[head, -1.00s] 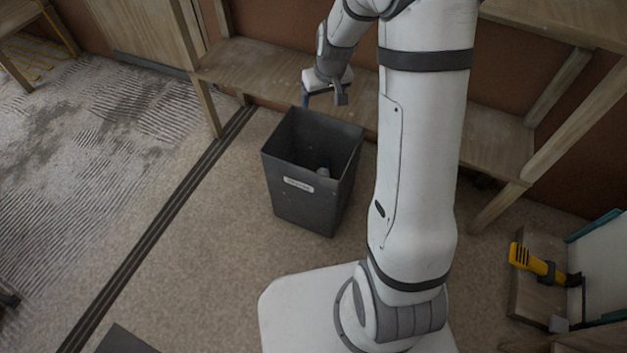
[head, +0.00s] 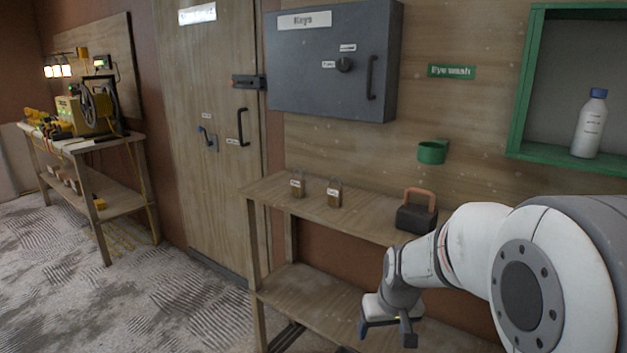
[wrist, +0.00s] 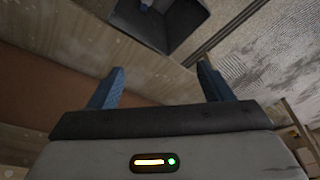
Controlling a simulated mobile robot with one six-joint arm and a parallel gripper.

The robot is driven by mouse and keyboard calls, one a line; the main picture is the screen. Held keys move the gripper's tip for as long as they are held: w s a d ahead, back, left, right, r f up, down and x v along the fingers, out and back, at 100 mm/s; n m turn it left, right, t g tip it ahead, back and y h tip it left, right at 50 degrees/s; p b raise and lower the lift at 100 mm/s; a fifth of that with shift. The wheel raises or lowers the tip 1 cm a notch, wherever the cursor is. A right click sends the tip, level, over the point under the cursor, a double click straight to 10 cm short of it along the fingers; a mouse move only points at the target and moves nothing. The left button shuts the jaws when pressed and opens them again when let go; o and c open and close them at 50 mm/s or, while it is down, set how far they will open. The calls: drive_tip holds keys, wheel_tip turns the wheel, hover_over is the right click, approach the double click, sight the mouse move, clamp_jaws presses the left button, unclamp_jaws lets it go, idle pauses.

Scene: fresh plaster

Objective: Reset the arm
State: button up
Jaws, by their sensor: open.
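My gripper (head: 385,335) hangs at the lower right of the head view, in front of the wooden bench (head: 320,208) and below its top. In the wrist view my gripper (wrist: 161,78) shows two blue fingers spread apart with nothing between them. Beyond the fingers, the dark bin (wrist: 125,14) shows at the top of the wrist view, with a small bluish-grey thing in it, too unclear to name. My arm reaches in from the right in the head view, bent down at the wrist.
Two padlocks (head: 298,184) and a dark box with an orange handle (head: 416,215) stand on the bench top. Above are a grey key cabinet (head: 330,75), a green cup holder (head: 432,152) and a green-framed niche with a white bottle (head: 591,128). Floor at left is open.

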drive_tip(key=s+r+p, duration=0.8)
drive_tip(key=s+r, duration=0.1)
drive_tip(key=r, duration=0.3)
drive_tip(key=s+r+m+p, duration=0.1)
drive_tip(key=s+r+p, duration=0.7)
drive_tip(key=r, duration=0.4)
drive_tip(key=shift+s+r+g+h, duration=0.3)
drive_tip(key=shift+s, duration=0.4)
drive_tip(key=shift+c, duration=0.3)
